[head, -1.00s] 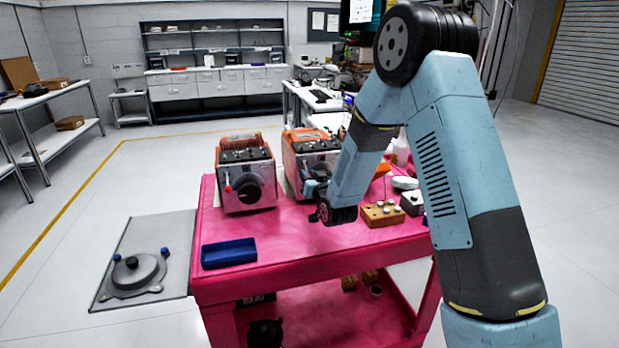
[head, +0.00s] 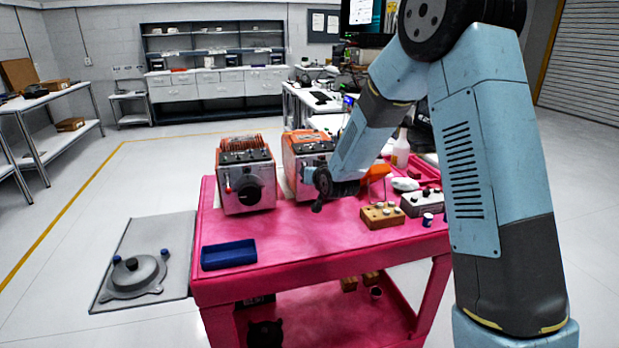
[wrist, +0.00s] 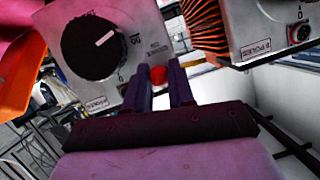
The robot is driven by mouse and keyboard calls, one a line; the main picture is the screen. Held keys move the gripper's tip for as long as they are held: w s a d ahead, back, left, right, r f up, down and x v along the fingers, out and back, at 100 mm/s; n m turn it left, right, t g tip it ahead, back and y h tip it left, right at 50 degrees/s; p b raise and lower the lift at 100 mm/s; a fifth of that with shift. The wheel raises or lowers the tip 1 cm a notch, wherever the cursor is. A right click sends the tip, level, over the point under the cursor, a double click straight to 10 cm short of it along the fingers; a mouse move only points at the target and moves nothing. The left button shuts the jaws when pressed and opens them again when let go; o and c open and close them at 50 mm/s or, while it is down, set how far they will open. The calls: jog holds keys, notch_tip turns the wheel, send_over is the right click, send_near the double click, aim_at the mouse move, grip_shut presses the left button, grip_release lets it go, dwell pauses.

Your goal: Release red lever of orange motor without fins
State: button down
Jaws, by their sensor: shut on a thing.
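The orange motor without fins (head: 297,150) stands on the pink cart, partly hidden behind my arm in the head view. In the wrist view its silver front plate (wrist: 150,25) shows a black dial (wrist: 95,45). The round red lever tip (wrist: 158,75) lies between my fingers, close to that plate. My gripper (wrist: 165,88) is shut on the red lever, one dark finger on each side. In the head view my gripper (head: 309,177) is at the motor's front face, and the lever is hidden.
The finned orange motor (head: 246,172) stands to the left; its fins also show in the wrist view (wrist: 205,22). A blue tray (head: 229,254) lies at the front left of the cart. A wooden block with knobs (head: 381,215) and a grey box (head: 421,202) sit to the right.

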aim_at(309, 160)
jog(key=r+g, duration=0.1)
jog(key=r+g+h, duration=0.1)
jog(key=g, duration=0.1)
jog(key=shift+w+r, duration=0.2)
jog(key=shift+w+r+g+h, duration=0.2)
jog(key=shift+r+g+h, duration=0.15)
jog(key=shift+g, duration=0.55)
jog(key=shift+w+r+g+h, duration=0.15)
jog(key=shift+r+g+h, duration=0.2)
jog(key=shift+g, duration=0.55)
jog(key=shift+r+g, duration=0.15)
jog(key=shift+g, duration=0.15)
jog(key=c, duration=1)
grip_release()
jog(key=shift+a, duration=0.1)
jog(key=shift+c, duration=0.2)
jog(key=v, duration=1.3)
jog(key=shift+s+r, duration=0.15)
jog(key=shift+s, duration=0.05)
